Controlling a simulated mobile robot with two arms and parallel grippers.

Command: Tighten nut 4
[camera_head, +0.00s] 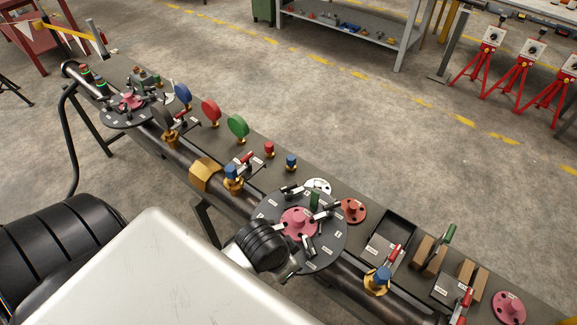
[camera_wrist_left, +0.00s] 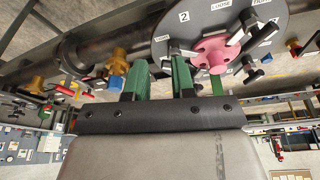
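A round dark flange plate (camera_head: 268,208) with a pink hub (camera_head: 298,222) stands on the pipe bench in the head view. Several black clamp-like nuts or handles ring the hub, with small white labels. I cannot read which is nut 4. The plate also shows in the left wrist view (camera_wrist_left: 203,28), with a "2" label and the pink hub (camera_wrist_left: 213,52). My left gripper (camera_wrist_left: 159,75) has two green fingers apart, with a gap between them. They lie beside the plate's lower left edge; contact cannot be told. In the head view my wrist hides part of the plate.
A second flange (camera_head: 117,113) sits at the bench's far left. Red, green and blue discs and valves (camera_head: 238,127) line the bench. A black tray (camera_head: 392,236), brown blocks (camera_head: 429,255) and a pink flanged part (camera_head: 508,307) lie right. Open floor is behind.

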